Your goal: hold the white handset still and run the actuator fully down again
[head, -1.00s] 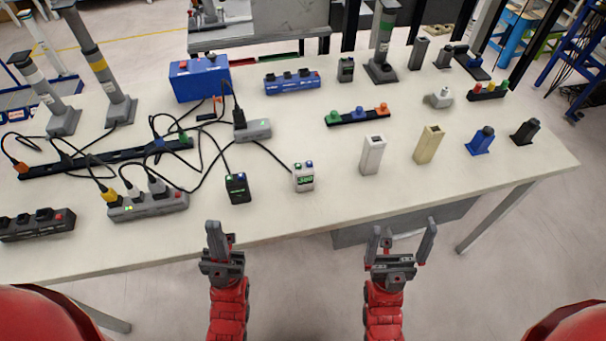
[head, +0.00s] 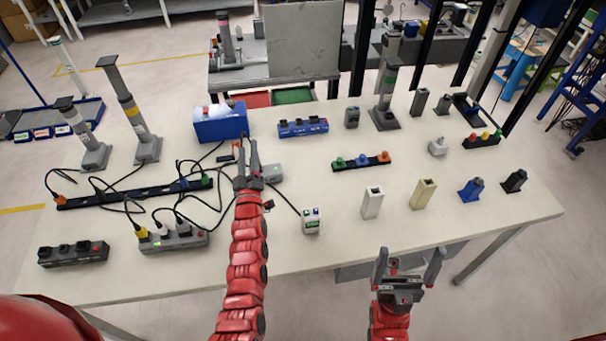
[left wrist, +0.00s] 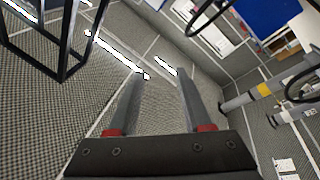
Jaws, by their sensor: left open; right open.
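The white handset (head: 311,222), with coloured buttons on top, stands upright near the table's front edge. My left gripper (head: 248,152) is open and empty, reaching over the table behind and left of it. In the left wrist view, the open fingers (left wrist: 158,80) have nothing between them. My right gripper (head: 409,262) is open and empty in front of the table edge, right of the handset. Grey column actuators stand at the left: a taller one with a yellow band (head: 132,110) and a shorter one (head: 82,133). Another, with a green band (head: 387,80), stands at the back.
A blue box (head: 220,122) is just behind my left gripper. Cables run from the grey power strip (head: 172,238) and the long black strip (head: 130,187). My left arm hides part of the table. A white block (head: 372,203) and a beige block (head: 423,194) stand right of the handset.

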